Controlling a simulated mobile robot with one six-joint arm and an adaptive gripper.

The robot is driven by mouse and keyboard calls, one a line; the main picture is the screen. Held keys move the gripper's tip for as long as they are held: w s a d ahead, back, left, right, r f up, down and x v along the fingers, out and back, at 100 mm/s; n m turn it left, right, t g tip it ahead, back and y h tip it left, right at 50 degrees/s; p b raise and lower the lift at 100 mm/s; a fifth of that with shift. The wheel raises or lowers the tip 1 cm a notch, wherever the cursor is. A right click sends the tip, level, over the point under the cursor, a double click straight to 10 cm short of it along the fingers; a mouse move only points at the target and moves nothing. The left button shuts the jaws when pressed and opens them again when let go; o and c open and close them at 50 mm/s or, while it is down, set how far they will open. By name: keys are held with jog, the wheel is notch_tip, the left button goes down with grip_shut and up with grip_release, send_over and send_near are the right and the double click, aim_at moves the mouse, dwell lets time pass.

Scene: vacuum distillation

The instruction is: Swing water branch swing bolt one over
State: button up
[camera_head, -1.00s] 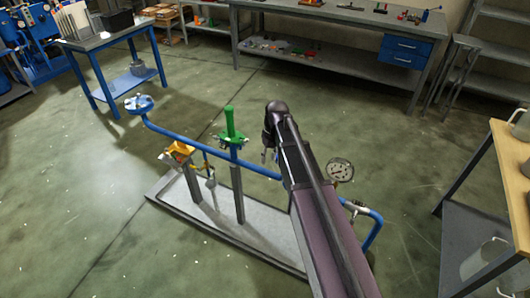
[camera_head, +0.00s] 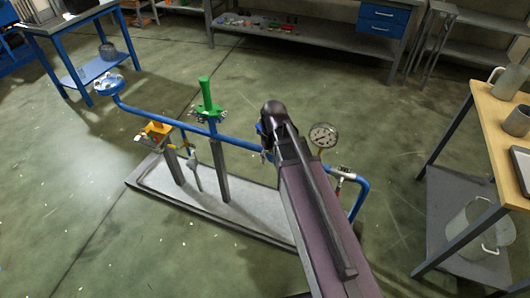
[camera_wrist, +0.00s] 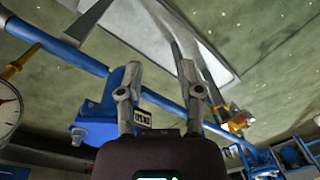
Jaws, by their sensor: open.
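In the head view a blue pipe (camera_head: 150,119) runs along a skid. A round blue flange (camera_head: 108,84) with several bolts ends the pipe at left. I cannot tell which bolt is water branch swing bolt one. In the wrist view my gripper (camera_wrist: 160,72) is open, with nothing seen between its fingers. The blue pipe (camera_wrist: 160,99) passes behind the fingers, and a blue block (camera_wrist: 98,128) lies left of them. My arm hides the gripper in the head view.
A pressure gauge (camera_head: 323,135) stands right of my arm. A yellow fitting (camera_head: 157,128) sits at the left of the skid (camera_head: 230,212). A wooden-topped table (camera_head: 495,110) with pots is at right. A blue side table (camera_head: 85,70) and a workbench (camera_head: 300,35) stand behind. Open floor surrounds the skid.

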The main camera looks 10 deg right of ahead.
jog(key=shift+s+d+f, duration=0.15)
jog(key=shift+s+f, duration=0.05)
jog(key=shift+s, duration=0.15)
jog(key=shift+s, duration=0.1)
jog(key=c, duration=0.5)
jog(key=shift+s+d, duration=0.15)
jog(key=shift+s, duration=0.2)
grip_shut()
jog(key=s, duration=0.1)
jog(key=s+d+m, duration=0.1)
jog(key=s, duration=0.1)
jog(key=s+d+m, duration=0.1)
jog(key=s, duration=0.1)
jog(key=shift+d+h, duration=0.1)
jog(key=shift+h, duration=0.2)
jog(key=shift+w, duration=0.1)
